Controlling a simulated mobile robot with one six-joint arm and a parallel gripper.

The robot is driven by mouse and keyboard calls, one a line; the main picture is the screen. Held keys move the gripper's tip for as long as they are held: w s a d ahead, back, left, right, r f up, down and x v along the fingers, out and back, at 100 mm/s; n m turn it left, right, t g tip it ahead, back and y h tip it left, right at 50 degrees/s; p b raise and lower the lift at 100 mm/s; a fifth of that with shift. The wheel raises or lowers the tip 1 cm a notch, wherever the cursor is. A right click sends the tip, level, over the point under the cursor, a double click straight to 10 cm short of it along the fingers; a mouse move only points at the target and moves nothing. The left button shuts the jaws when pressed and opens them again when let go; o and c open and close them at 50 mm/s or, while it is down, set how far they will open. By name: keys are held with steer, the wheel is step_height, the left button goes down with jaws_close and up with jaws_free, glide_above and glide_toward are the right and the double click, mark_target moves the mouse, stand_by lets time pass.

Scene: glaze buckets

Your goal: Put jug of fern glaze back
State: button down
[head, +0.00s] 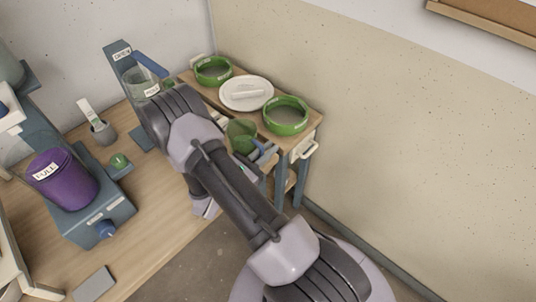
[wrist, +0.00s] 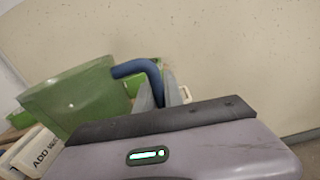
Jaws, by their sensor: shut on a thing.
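The jug of fern glaze is a translucent green jug (head: 240,128) in the head view, at the front edge of the small side table. It fills the left of the wrist view (wrist: 75,98), with its blue handle (wrist: 138,68) reaching to the right. My gripper (head: 266,154) is shut on that handle; its grey fingers (wrist: 164,92) pinch it in the wrist view. The jug looks slightly tilted in the wrist view. My arm hides part of the table around it, and I cannot tell whether its base touches anything.
The side table (head: 311,132) holds two green-rimmed buckets (head: 286,131) (head: 212,79) and a white lid (head: 240,104). A clear jug with a blue handle (head: 138,80) stands on a rack at the back. A purple bucket (head: 65,186) sits on a blue stand at left.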

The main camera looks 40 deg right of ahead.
steer(key=shift+f, duration=0.25)
steer(key=shift+f, duration=0.15)
steer(key=c, duration=1.5)
jaws_free()
steer(key=shift+o, duration=0.2)
